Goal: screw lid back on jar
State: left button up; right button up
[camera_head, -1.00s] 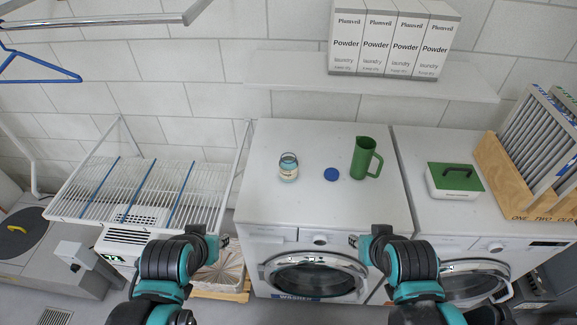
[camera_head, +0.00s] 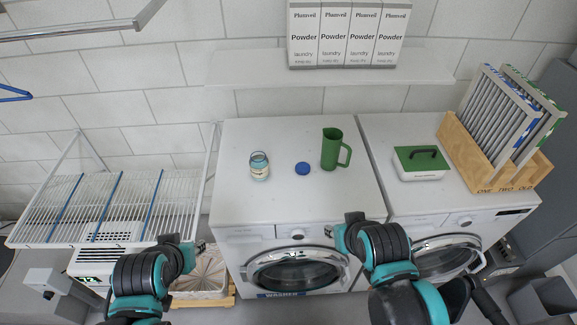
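An open glass jar (camera_head: 259,166) with a pale label stands upright on the white washer top (camera_head: 290,200), toward its left. A round blue lid (camera_head: 302,169) lies flat on the same top, just right of the jar and apart from it. My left gripper (camera_head: 203,247) is in front of the washer, low and to the left, away from the jar. My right gripper (camera_head: 329,231) is near the washer's front edge, below and right of the lid. Both grippers are small in view, and their finger openings are hard to make out. Neither touches the jar or lid.
A green pitcher (camera_head: 331,149) stands right of the lid. A green-lidded box (camera_head: 421,162) and a wooden rack (camera_head: 490,160) sit on the right machine. A shelf with powder boxes (camera_head: 347,35) is above. A wire drying rack (camera_head: 110,205) is left. The washer's front area is clear.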

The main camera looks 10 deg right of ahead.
aim_at(258, 161)
jog(key=l+u, duration=0.25)
jog(key=u, duration=0.2)
jog(key=k+l+u, duration=0.15)
jog(key=u, duration=0.3)
